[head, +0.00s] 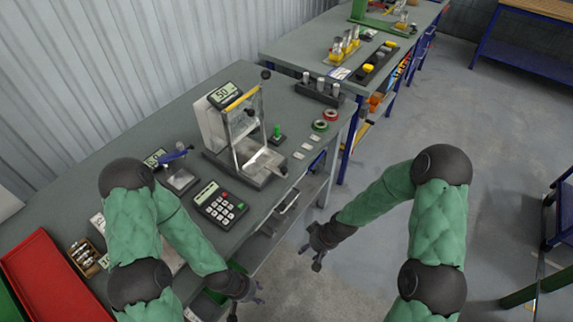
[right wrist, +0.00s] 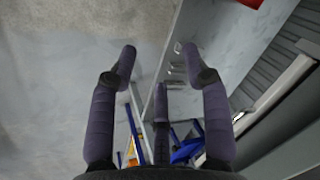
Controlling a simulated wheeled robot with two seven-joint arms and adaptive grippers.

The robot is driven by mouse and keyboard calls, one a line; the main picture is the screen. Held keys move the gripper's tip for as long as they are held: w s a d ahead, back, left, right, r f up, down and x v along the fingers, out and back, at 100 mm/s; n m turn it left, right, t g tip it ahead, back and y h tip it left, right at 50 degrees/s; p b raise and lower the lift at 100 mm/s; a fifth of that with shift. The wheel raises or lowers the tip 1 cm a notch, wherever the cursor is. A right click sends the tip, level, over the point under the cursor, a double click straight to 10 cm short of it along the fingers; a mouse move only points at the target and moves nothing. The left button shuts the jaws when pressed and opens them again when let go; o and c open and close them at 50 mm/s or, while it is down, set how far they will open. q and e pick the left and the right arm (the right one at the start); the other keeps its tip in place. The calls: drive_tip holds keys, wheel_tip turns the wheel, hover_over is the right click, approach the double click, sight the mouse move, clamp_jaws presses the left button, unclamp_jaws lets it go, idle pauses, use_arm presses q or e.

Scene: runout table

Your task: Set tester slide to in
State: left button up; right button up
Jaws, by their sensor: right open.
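The tester (head: 214,128) stands on the grey workbench in the head view, with a pale body, a small display, a yellow-edged upright frame and a dark base. A bright metal plate (head: 262,163), which looks like the slide, lies at the base's front; its exact position is hard to tell. My right gripper (head: 314,252) is open and empty, off the bench's front edge and below-right of the tester. Its spread fingers also show in the right wrist view (right wrist: 158,72), with nothing between them. My left gripper (head: 246,297) is near the bottom, apart from the tester; its opening is unclear.
A keypad unit (head: 220,205) and a small device with a blue lever (head: 178,178) stand left of the tester. Green and red rings (head: 325,119) and a dark block with metal cylinders (head: 318,90) lie right. A red tray (head: 50,280) is at far left.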

drive_tip(key=w+a+r+n+p, duration=0.15)
drive_tip(key=w+r+n, duration=0.35)
drive_tip(key=w+r, duration=0.75)
drive_tip(key=n+t+p, duration=0.1)
drive_tip(key=n, duration=0.5)
approach(284, 169)
drive_tip(key=b+x, duration=0.1)
drive_tip(key=x, duration=0.7)
drive_tip(key=shift+f, duration=0.1)
drive_tip(key=shift+d, duration=0.1)
clamp_jaws()
